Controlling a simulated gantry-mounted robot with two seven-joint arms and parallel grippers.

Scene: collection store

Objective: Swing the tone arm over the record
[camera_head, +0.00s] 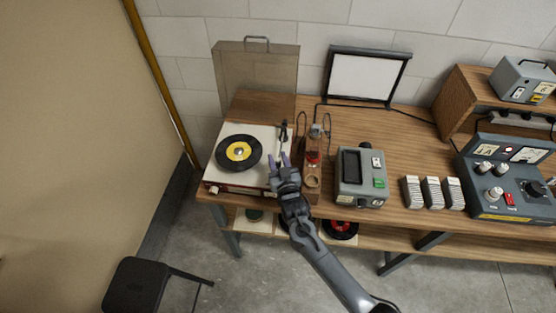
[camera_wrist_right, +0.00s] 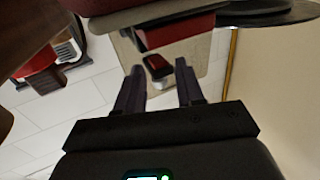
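The turntable (camera_head: 222,177) stands at the left end of the wooden bench, its cover (camera_head: 256,79) raised behind it. A black record (camera_head: 226,162) with a yellow label lies on it. The tone arm's dark pivot end (camera_head: 283,130) is right of the record; its front part is hard to make out near my gripper. My right gripper (camera_head: 279,159) is over the turntable's right side, right of the record, fingers apart. In the right wrist view the open fingers (camera_wrist_right: 159,85) have a small black and red block (camera_wrist_right: 157,66) between or beyond their tips; contact cannot be told. My left gripper is out of view.
Right of the turntable stand a glass tube device (camera_head: 314,150) and a grey box (camera_head: 361,177) with a green button. A framed white panel (camera_head: 363,77) is behind. A grey control console (camera_head: 505,185) is at the far right. A black stool (camera_head: 137,286) is at lower left.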

